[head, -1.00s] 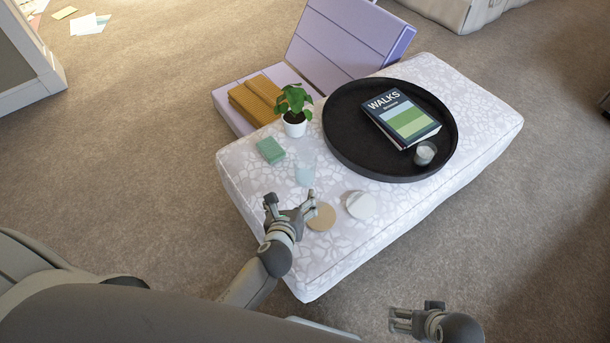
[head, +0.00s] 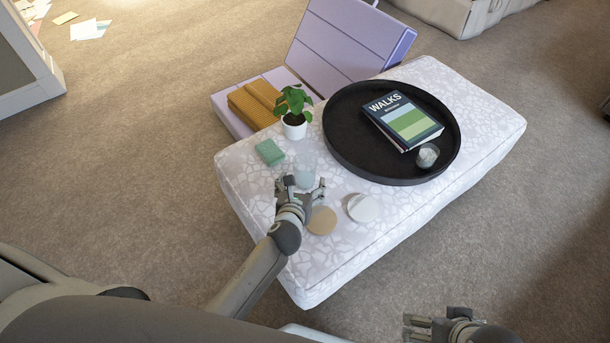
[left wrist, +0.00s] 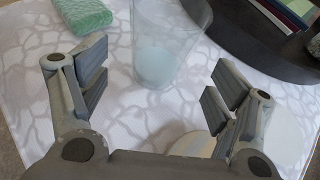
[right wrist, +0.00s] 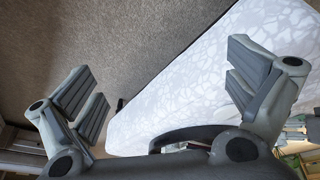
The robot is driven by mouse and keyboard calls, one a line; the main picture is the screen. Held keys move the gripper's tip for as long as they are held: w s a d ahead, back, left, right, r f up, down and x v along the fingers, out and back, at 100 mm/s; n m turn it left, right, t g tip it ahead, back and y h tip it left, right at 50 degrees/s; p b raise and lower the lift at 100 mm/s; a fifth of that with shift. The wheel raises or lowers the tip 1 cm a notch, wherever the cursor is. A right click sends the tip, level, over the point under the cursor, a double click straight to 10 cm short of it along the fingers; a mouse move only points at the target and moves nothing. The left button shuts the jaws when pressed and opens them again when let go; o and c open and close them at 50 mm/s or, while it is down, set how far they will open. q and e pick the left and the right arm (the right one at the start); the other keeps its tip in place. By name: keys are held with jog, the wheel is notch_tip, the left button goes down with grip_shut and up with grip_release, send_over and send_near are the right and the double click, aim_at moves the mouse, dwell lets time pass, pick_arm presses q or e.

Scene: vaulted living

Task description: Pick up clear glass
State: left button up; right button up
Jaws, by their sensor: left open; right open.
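The clear glass (head: 305,172) stands on the white patterned ottoman (head: 345,245), just beyond my left gripper (head: 304,186). In the left wrist view the clear glass (left wrist: 165,40) is a see-through tumbler with a pale, bluish base. It lies ahead of the open fingers of my left gripper (left wrist: 155,85), which hold nothing. My right gripper (head: 418,328) is low at the bottom right of the head view, away from the glass. In the right wrist view my right gripper (right wrist: 165,90) is open and empty.
A green sponge (head: 270,152) and a potted plant (head: 294,115) stand left of and behind the glass. A tan coaster (head: 322,220) and a whitish disc (head: 362,208) lie to its right. A black tray (head: 350,165) holds books (head: 403,120) and a small candle glass (head: 427,156).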

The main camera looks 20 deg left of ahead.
aim_at(303, 172)
pick_arm(q)
jog(key=b+x, duration=0.1)
jog(key=x, duration=0.3)
pick_arm(e)
jog(key=shift+s+f, duration=0.1)
jog(key=shift+s, duration=0.1)
pick_arm(q)
jog(key=shift+r, duration=0.1)
jog(key=c, duration=1.3)
jog(key=shift+o, duration=0.2)
jog(key=shift+w+r, duration=0.1)
jog(key=shift+r, duration=0.45)
jog(key=shift+a+r+p, duration=0.1)
jog(key=shift+r+p, duration=0.4)
jog(key=shift+p, duration=0.05)
jog(key=shift+r+p, duration=0.55)
jog(key=shift+r, duration=0.3)
jog(key=s+a+r+p, duration=0.6)
jog(key=s+a+r, duration=0.2)
jog(key=s, duration=0.3)
jog(key=shift+s+r, duration=0.25)
jog(key=shift+r, duration=0.35)
pick_arm(e)
jog(key=s+f, duration=0.2)
jog(key=f, duration=0.9)
jog(key=s+f+g, duration=0.1)
jog(key=s+f, duration=0.1)
jog(key=f, duration=0.9)
jog(key=shift+d+f, duration=0.15)
jog(key=shift+f, duration=0.1)
